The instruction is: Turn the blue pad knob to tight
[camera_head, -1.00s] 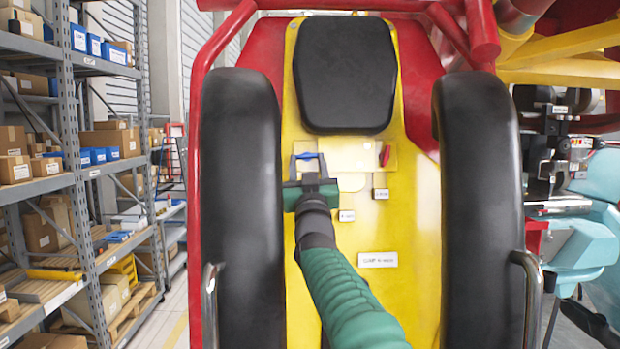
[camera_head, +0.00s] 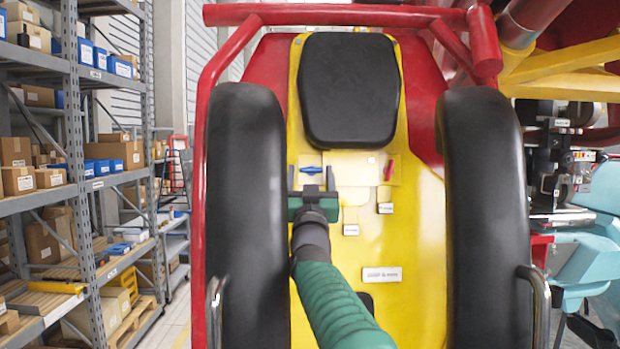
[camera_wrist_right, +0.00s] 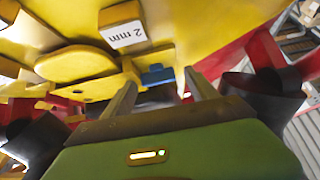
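The blue pad knob (camera_head: 311,169) is a small blue bar on the yellow panel, below the black seat pad. It lies roughly crosswise in the head view. My right gripper (camera_head: 311,177) is just in front of it, with one finger to each side. In the right wrist view, the blue knob (camera_wrist_right: 157,75) shows between the two finger tips of the right gripper (camera_wrist_right: 160,82). The fingers are apart, with gaps beside the knob; I cannot tell whether either touches it. My left gripper is not in view.
A red knob (camera_head: 389,170) sits to the right on the same panel. Large black side pads (camera_head: 247,220) flank the yellow strip (camera_head: 415,230). Shelves (camera_head: 85,190) stand at the left.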

